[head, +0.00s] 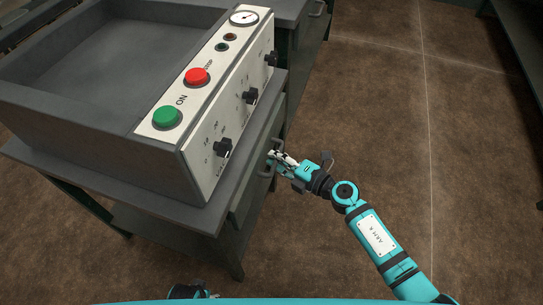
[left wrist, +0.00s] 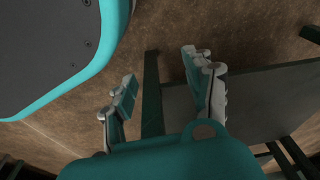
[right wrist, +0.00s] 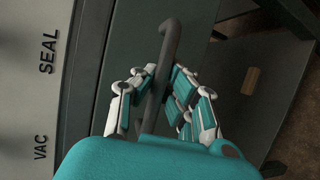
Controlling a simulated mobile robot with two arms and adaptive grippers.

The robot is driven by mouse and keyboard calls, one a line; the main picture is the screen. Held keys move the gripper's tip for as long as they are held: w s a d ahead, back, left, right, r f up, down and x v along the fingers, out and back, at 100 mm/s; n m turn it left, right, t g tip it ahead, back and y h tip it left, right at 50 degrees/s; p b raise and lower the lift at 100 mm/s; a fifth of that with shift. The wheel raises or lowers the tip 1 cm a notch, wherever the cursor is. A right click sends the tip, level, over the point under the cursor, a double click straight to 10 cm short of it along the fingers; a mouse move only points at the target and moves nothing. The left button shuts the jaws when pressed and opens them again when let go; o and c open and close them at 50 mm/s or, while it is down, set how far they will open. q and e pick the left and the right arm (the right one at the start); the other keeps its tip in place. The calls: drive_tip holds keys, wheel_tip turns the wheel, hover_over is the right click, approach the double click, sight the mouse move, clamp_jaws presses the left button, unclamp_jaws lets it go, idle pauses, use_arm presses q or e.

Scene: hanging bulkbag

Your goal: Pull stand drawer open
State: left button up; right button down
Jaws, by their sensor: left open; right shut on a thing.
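The stand drawer (head: 246,196) is a dark grey-green front under the top of the stand. Its bar handle (head: 268,163) is on the front, and the handle (right wrist: 170,42) runs between my fingers in the right wrist view. My right gripper (head: 277,160) is shut on the handle. I see no clear gap between the drawer front and the stand. My left gripper (left wrist: 160,90) is open and empty in the left wrist view, low down near the stand's legs and lower shelf. In the head view only a bit of the left arm shows at the bottom edge.
A machine with a control panel (head: 215,120), a green ON button (head: 167,117), a red button (head: 197,77), black knobs and a gauge sits on the stand. Another cabinet stands behind. The brown floor (head: 390,110) to the right is clear, with a dark bench at the far right.

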use_arm(q)
drive_tip(key=w+r+b, duration=0.3)
drive_tip(key=w+r, duration=0.1)
drive_tip(key=r, duration=0.5)
drive_tip(key=shift+w+d+r+t, duration=0.3)
drive_tip(key=shift+w+r+t, duration=0.1)
use_arm(e)
drive_tip(key=s+d, duration=0.4)
drive_tip(key=d, duration=0.9)
drive_tip(key=s+d, duration=0.4)
drive_tip(key=d, duration=0.9)
drive_tip(key=shift+s, duration=0.2)
drive_tip(key=shift+r, duration=0.1)
drive_tip(key=c, duration=1.3)
unclamp_jaws()
drive_tip(key=shift+c, duration=0.2)
drive_tip(key=shift+s+d, duration=0.15)
drive_tip(key=v, duration=1.1)
drive_tip(key=shift+s+d, duration=0.2)
drive_tip(key=shift+d, duration=0.1)
